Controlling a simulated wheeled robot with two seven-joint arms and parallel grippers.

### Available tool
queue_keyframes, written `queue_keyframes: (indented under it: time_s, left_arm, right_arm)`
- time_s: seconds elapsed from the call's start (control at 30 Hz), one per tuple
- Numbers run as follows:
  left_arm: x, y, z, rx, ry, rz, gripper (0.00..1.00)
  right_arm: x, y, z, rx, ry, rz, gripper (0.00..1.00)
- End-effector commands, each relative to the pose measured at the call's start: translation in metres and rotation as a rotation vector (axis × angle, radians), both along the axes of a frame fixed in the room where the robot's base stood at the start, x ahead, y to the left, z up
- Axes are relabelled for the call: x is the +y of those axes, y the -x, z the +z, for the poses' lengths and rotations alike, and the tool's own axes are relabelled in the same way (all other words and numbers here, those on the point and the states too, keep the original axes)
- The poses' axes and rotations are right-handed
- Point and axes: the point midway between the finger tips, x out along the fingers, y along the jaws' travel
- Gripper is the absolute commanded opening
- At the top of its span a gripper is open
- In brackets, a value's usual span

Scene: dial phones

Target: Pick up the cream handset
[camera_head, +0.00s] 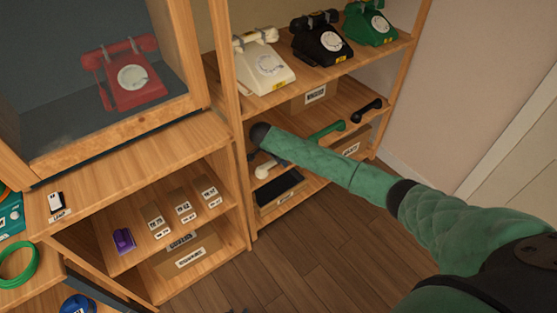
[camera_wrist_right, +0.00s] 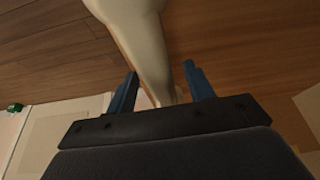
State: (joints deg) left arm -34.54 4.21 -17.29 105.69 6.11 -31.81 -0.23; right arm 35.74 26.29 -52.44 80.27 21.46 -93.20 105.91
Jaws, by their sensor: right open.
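The cream handset (camera_head: 266,169) lies on the middle shelf of the right-hand rack, partly hidden behind my green right arm in the head view. In the right wrist view the cream handset (camera_wrist_right: 146,40) is large and close, with its grip running down between the two blue fingers. My right gripper (camera_wrist_right: 164,82) is open, with a finger on either side of the grip. I cannot tell whether either finger touches it. Of my left gripper (camera_head: 236,311), only small dark tips show at the bottom edge of the head view, too little to tell its state.
A green handset (camera_head: 326,131) and a black handset (camera_head: 367,110) lie farther right on the shelf. Cream (camera_head: 264,66), black (camera_head: 320,42) and green (camera_head: 369,24) dial phones stand on the shelf above. A red phone (camera_head: 133,77) is in a case at left. The floor in front is clear.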

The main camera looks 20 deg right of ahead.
Motion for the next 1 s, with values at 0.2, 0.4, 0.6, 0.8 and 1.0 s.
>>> queue_keyframes:
  time_s: [0.2, 0.4, 0.6, 0.8, 1.0]
  left_arm:
    - [0.0002, -0.0005, 0.0032, 0.0, 0.0, 0.0, 0.36]
    - [0.0003, -0.0006, 0.0046, 0.0, -0.001, 0.001, 0.36]
    - [0.0003, -0.0004, 0.0044, 0.0, 0.0, 0.0, 0.36]
    - [0.0003, 0.0002, 0.0042, 0.0, 0.0, 0.0, 0.36]
    - [0.0002, 0.0012, 0.004, 0.002, -0.001, 0.0, 0.36]
  right_arm:
    - [0.0001, 0.0005, -0.0013, 0.001, -0.001, 0.0, 0.53]
    - [-0.0002, 0.0004, -0.0025, 0.001, 0.0, 0.0, 0.53]
    - [-0.0003, 0.0003, -0.0027, 0.001, 0.0, 0.0, 0.53]
    - [-0.0003, 0.0002, -0.0025, 0.001, 0.0, 0.0, 0.19]
    - [-0.0003, 0.0, -0.002, 0.0, 0.0, -0.001, 0.0]
